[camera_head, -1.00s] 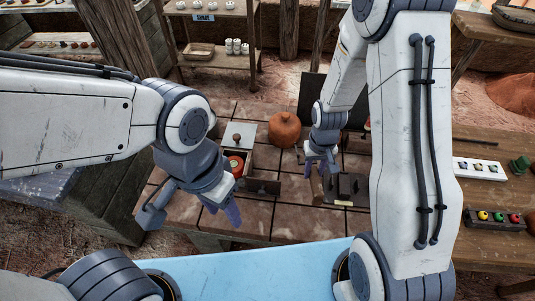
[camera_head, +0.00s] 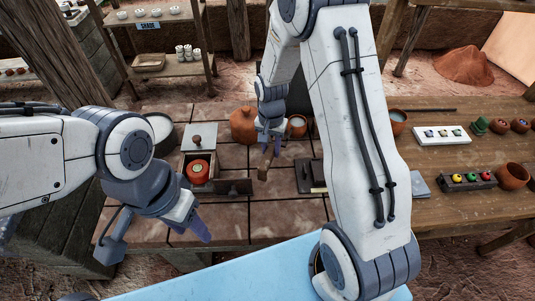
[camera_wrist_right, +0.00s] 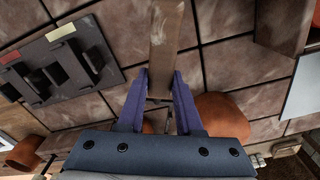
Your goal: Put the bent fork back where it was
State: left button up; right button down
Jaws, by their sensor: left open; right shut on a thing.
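My right gripper (camera_head: 272,140) is shut on a flat brown bar (camera_head: 266,162), held over the tiled table. In the right wrist view the bar (camera_wrist_right: 166,38) runs straight out from between the fingertips (camera_wrist_right: 160,98). I see no tines or bend on it, so I cannot tell whether it is the bent fork. A dark tray (camera_head: 303,178) with raised holders lies to the right of the bar; in the right wrist view the tray (camera_wrist_right: 98,84) shows red and yellow labels. My left gripper (camera_head: 190,222) is open and empty over the table's front left.
An orange lidded jar (camera_head: 243,126) stands behind the held bar. A box (camera_head: 200,138) with an open drawer holding a red round thing (camera_head: 198,171) is at left. A wooden table (camera_head: 450,205) with pots and a white tray (camera_head: 441,135) is at right. Front middle tiles are clear.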

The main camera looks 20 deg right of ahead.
jog(key=shift+w+a+f, duration=0.4)
jog(key=shift+w+f, duration=0.05)
jog(key=shift+w, duration=0.2)
notch_tip(320, 180, down, 3)
jog(key=shift+f+p, duration=0.15)
jog(key=shift+p, duration=0.35)
jog(key=shift+f, duration=0.5)
jog(key=c, duration=0.6)
grip_release()
